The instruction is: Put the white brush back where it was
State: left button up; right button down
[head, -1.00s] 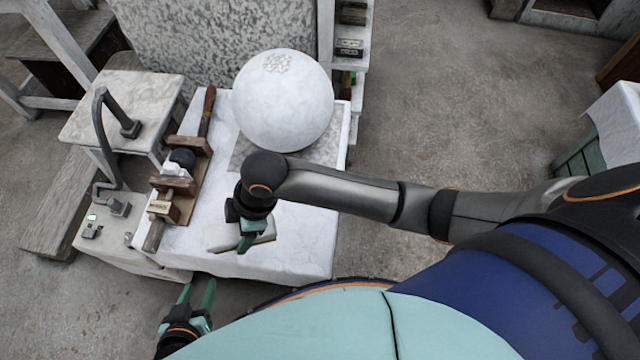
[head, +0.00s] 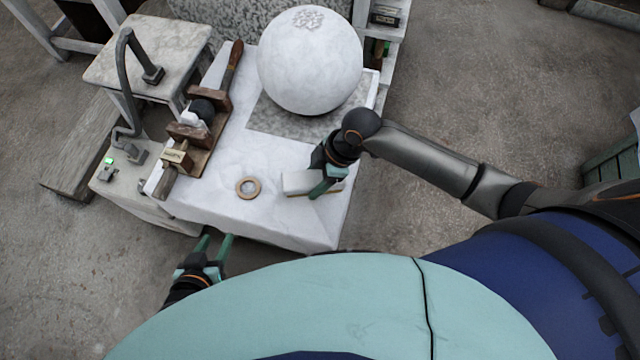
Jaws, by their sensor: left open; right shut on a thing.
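The white brush (head: 298,183), a pale flat block with a thin tan lower edge, is in my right gripper (head: 322,188). That gripper is shut on it, and its green fingers cover part of the brush's right half. The brush is over the right front part of the white-covered table (head: 285,228); I cannot tell whether it touches the cloth. My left gripper (head: 217,241) is open and empty, low in front of the table's front left edge.
A large white plaster sphere (head: 310,62) rests on a grey slab (head: 272,123) behind the brush. A tan ring (head: 248,188) lies left of it. A wooden device (head: 196,135) stands along the table's left side. The cloth's front middle is clear.

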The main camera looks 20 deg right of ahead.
jog(key=shift+w+d+f, duration=0.1)
jog(key=shift+d+f, duration=0.35)
jog(key=shift+f, duration=0.15)
jog(key=shift+d+f+b, duration=0.2)
jog(key=shift+f+b, duration=0.25)
jog(key=shift+f, duration=1.45)
jog(key=shift+c, duration=0.6)
grip_release()
jog(key=shift+r, duration=0.1)
pick_arm(q)
jog(key=shift+w+d+f, duration=0.15)
jog(key=shift+d+f, duration=0.1)
jog(key=shift+d, duration=0.15)
